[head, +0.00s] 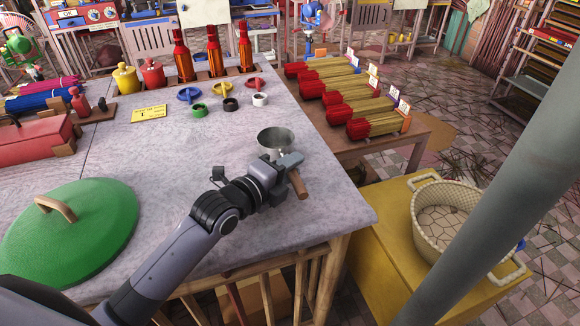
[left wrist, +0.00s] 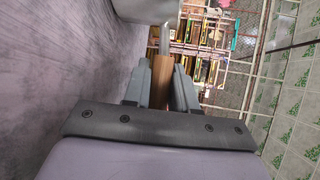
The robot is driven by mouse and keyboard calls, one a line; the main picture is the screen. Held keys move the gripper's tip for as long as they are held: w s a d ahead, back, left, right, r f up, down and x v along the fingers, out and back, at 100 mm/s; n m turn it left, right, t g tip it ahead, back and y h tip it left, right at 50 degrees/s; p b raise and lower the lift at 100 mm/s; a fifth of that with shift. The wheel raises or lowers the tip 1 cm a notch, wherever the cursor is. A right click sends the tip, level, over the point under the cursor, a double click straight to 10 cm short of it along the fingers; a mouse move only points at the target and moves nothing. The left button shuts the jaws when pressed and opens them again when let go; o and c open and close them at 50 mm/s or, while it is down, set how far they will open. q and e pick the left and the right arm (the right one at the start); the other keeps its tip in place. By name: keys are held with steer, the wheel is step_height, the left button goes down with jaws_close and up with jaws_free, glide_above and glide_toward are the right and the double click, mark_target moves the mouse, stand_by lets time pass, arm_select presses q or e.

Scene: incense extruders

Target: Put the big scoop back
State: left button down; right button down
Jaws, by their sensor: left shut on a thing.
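The big scoop has a grey metal bowl (head: 276,140) and a wooden handle (head: 298,184). My left gripper (head: 287,166) is shut on the handle near the table's right part. In the left wrist view the brown handle (left wrist: 188,84) sits between the two fingers (left wrist: 163,75). The bowl's grey side (left wrist: 148,10) shows at the top edge there. The bowl is over the grey table (head: 330,205); I cannot tell whether it touches the top. My right gripper is not in view.
A green lid (head: 75,240) lies at the table's left front. Small rings, a yellow card (head: 149,113) and red-capped bottles (head: 214,50) stand farther back. Incense bundles (head: 350,90) lie on a side bench. A pale basket (head: 455,215) stands on a yellow surface at right.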

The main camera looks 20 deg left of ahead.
arm_select(q)
steer(key=c, duration=0.9)
jaws_free()
steer(key=shift+f, duration=0.1)
steer(key=shift+r, duration=0.2)
steer(key=v, duration=1.2)
steer(key=shift+f, duration=0.1)
